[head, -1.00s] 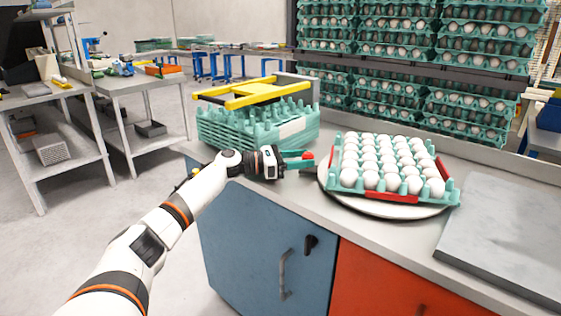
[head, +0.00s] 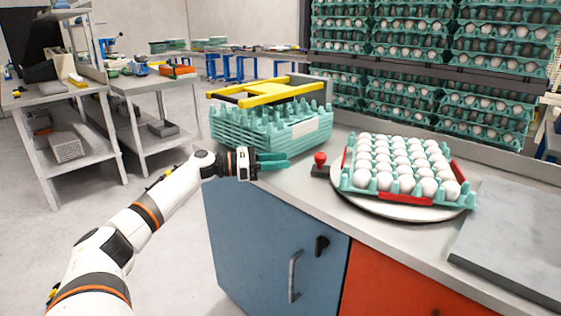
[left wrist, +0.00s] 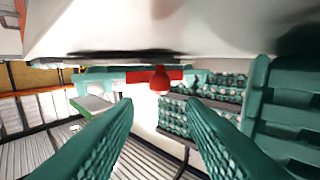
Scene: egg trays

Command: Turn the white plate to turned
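The round white plate (head: 385,207) lies on the counter under a teal egg tray (head: 412,199) full of white eggs with red clips at its edges. My right gripper is not in view.
A stack of teal trays (head: 270,130) with a yellow frame (head: 265,92) on top stands just behind my left gripper. A grey slab (head: 515,230) lies right of the plate. Racks of egg trays (head: 420,60) stand behind the counter.

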